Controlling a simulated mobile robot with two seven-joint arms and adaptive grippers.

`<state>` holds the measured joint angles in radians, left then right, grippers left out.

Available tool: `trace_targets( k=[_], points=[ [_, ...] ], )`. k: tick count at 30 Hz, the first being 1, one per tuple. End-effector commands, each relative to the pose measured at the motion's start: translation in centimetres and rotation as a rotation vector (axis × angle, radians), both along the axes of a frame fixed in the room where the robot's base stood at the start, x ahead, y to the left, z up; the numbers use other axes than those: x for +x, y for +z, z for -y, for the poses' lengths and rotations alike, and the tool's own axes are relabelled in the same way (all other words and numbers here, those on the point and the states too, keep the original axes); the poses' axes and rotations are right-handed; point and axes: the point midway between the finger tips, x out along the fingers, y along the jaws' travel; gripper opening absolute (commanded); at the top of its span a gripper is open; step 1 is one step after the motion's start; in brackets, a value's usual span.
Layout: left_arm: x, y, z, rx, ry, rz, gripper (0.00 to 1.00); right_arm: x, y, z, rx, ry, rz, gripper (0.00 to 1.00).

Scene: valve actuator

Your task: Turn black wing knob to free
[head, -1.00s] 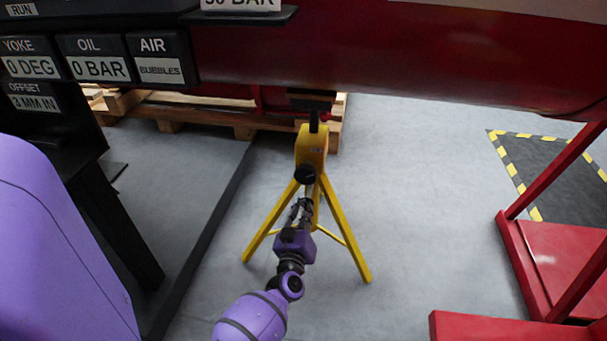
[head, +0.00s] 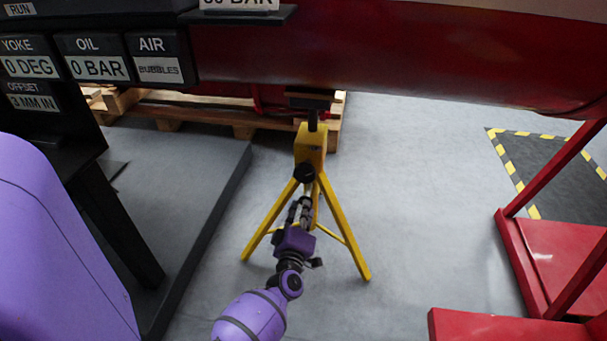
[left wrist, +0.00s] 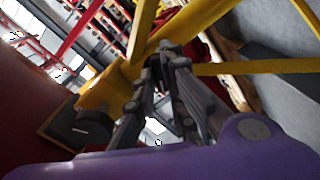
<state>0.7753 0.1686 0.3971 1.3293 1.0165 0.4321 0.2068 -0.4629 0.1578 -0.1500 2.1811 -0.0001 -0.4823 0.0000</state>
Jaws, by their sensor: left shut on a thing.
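The yellow tripod stand (head: 312,144) stands under the big red cylinder, with a round black knob (head: 304,173) on its front. My left gripper (head: 306,203) reaches up to the stand just below that round knob. In the left wrist view the fingers (left wrist: 157,76) close in at the yellow legs, and a round dark knob (left wrist: 92,128) lies apart from them at the left. The left gripper is shut on what seems to be the black wing knob, mostly hidden by the fingers. My right gripper is out of view.
The red cylinder (head: 390,65) runs overhead across the back. A black frame with readout signs (head: 95,57) is at the left. A wooden pallet (head: 190,113) lies behind the stand. Red framework (head: 545,260) is at the right. The grey floor right of the stand is clear.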

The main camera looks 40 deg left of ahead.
Motion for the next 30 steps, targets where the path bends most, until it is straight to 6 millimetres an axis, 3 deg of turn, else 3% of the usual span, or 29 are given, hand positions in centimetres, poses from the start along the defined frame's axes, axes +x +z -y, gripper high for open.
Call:
trace_targets(
  k=[16, 17, 20, 30],
  points=[
    [0.0, -0.1, 0.1, -0.020, -0.001, 0.010, 0.00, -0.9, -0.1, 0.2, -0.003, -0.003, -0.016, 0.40],
    [0.0, -0.1, 0.1, -0.020, -0.001, 0.010, 0.15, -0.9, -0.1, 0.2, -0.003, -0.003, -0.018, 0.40],
    [0.0, -0.1, 0.1, -0.020, -0.001, 0.010, 0.28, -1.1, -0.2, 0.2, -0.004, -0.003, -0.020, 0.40],
    [0.0, 0.0, 0.0, -0.018, -0.001, 0.011, 0.30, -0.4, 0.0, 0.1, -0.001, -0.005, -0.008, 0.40]
  ],
)
